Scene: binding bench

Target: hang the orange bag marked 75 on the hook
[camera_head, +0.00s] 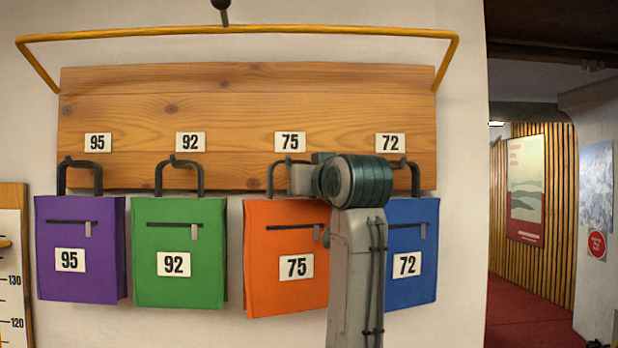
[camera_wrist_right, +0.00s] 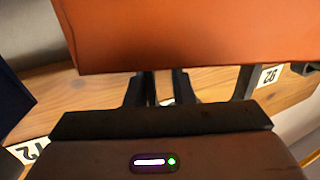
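The orange bag marked 75 (camera_head: 267,275) hangs upright below the 75 label, left of my right arm, and its right part is hidden. Its dark handle (camera_head: 270,182) reaches up to the hook under that label; my gripper covers the handle's right side, so I cannot tell if it rests on the hook (camera_head: 288,160). My right gripper (camera_head: 298,180) is at the handle. In the right wrist view its two fingers (camera_wrist_right: 160,88) stand apart, with a dark handle strip and a gap between them, and the orange bag (camera_wrist_right: 190,35) fills the top. My left gripper is not in view.
Purple bag 95 (camera_head: 80,215), green bag 92 (camera_head: 180,285) and blue bag 72 (camera_head: 415,275) hang under their labels on the wooden board (camera_head: 240,105). A yellow rail (camera_head: 240,30) runs above. A corridor opens at right.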

